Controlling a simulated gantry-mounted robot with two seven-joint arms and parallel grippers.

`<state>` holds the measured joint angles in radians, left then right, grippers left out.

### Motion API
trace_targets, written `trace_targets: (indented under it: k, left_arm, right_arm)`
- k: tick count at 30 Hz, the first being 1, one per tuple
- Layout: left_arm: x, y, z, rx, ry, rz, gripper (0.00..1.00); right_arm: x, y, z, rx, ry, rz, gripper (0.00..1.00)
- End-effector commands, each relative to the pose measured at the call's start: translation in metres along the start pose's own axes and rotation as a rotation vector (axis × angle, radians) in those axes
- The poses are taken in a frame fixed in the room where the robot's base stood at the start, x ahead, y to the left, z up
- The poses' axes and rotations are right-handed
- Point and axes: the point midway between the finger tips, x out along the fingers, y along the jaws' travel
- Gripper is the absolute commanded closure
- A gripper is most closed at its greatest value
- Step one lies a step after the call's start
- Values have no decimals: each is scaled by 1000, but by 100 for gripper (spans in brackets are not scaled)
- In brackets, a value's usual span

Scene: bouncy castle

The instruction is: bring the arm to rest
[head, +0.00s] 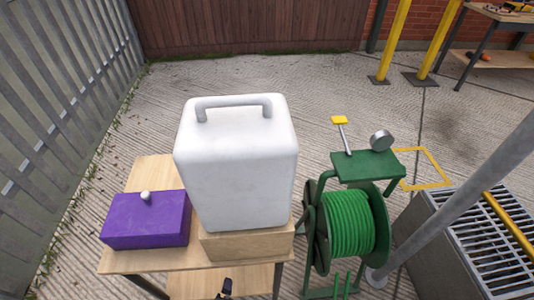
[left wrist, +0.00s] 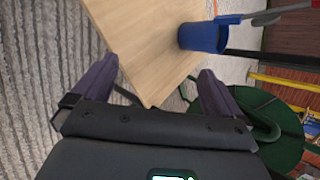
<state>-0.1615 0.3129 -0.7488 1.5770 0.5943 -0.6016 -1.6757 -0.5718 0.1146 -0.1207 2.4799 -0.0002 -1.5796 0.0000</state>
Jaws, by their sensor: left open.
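My left gripper (left wrist: 157,68) shows in the left wrist view with its two dark purple fingers spread wide apart. Nothing is between them. A wooden board or tabletop (left wrist: 135,35) lies beyond the fingertips, apart from them as far as I can tell. In the head view a small dark piece shows at the bottom edge by the table; I cannot tell whether it is my gripper. My right gripper is in neither view.
A wooden table (head: 150,172) bears a purple box (head: 145,220) and a white container (head: 237,155) on a wooden block (head: 245,245). A green hose reel (head: 350,225) stands to its right, near a grate (head: 490,245). A blue cup (left wrist: 203,37) shows in the wrist view.

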Motion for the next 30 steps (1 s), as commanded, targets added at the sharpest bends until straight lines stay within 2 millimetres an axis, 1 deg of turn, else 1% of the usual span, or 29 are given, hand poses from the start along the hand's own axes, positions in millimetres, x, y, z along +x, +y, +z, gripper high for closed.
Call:
trace_targets:
  k: [1, 2, 3, 5, 6, 8, 9, 11, 12, 15, 20, 21, 22, 23, 26, 30]
  left_arm:
    - [-12, -7, -4, -144, 36, 32, 0]
    - [-20, -10, -6, -243, 57, 57, 0]
    - [-32, -15, -7, -380, 82, 96, 0]
    - [-51, -22, -4, -583, 109, 157, 0]
    - [-64, -26, -1, -713, 119, 199, 0]
    - [-85, -31, 7, -899, 122, 262, 0]
    - [-100, -32, 15, -1014, 114, 302, 0]
    - [-121, -34, 26, -1172, 93, 357, 0]
    - [-134, -33, 34, -1266, 71, 390, 0]
    - [-167, -30, 55, -1473, 2, 457, 0]
    - [-217, -20, 87, -1743, -149, 522, 0]
    - [-230, -17, 95, -1805, -196, 532, 0]
    - [-242, -28, 101, -1809, -198, 534, 0]
    - [-248, -36, 104, -1803, -193, 534, 0]
    - [-265, -52, 112, -1800, -191, 533, 0]
    - [-292, -77, 125, -1800, -190, 533, 0]
  right_arm:
    - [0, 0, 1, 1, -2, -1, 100]
    - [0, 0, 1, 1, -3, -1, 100]
    - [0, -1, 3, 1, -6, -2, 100]
    - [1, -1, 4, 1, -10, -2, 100]
    - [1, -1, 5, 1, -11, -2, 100]
    - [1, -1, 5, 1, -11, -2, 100]
    - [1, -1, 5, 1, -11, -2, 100]
    - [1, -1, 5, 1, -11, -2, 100]
    - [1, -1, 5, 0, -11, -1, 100]
    - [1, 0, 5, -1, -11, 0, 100]
    - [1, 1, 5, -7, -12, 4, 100]
    - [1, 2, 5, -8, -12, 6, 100]
    - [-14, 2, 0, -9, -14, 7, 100]
    - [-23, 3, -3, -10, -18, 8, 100]
    - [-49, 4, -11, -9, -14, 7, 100]
    - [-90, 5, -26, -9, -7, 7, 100]
